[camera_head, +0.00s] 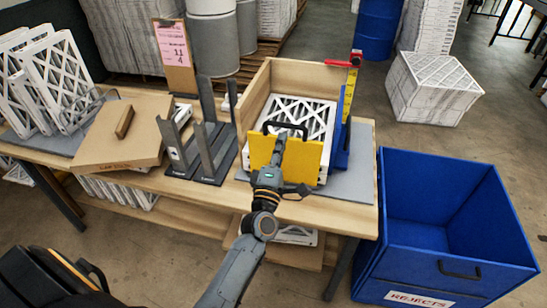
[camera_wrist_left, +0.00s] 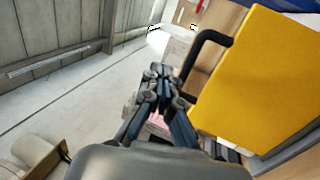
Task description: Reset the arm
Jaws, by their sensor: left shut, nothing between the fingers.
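My left arm (camera_head: 238,265) reaches up from the bottom of the head view. My left gripper (camera_head: 279,146) is in front of the yellow block (camera_head: 307,160). In the left wrist view the gripper (camera_wrist_left: 160,72) has its fingers together with nothing between them. The yellow block (camera_wrist_left: 262,80) and its black handle (camera_wrist_left: 207,42) are just right of the fingers there, apart from them in the picture. My right gripper is in neither view.
The yellow block stands at the front of a wooden box (camera_head: 256,92) holding white filters (camera_head: 305,112). Dark metal uprights (camera_head: 210,150) and a cardboard box (camera_head: 118,140) are to the left. A blue rejects bin (camera_head: 420,262) stands right of the table.

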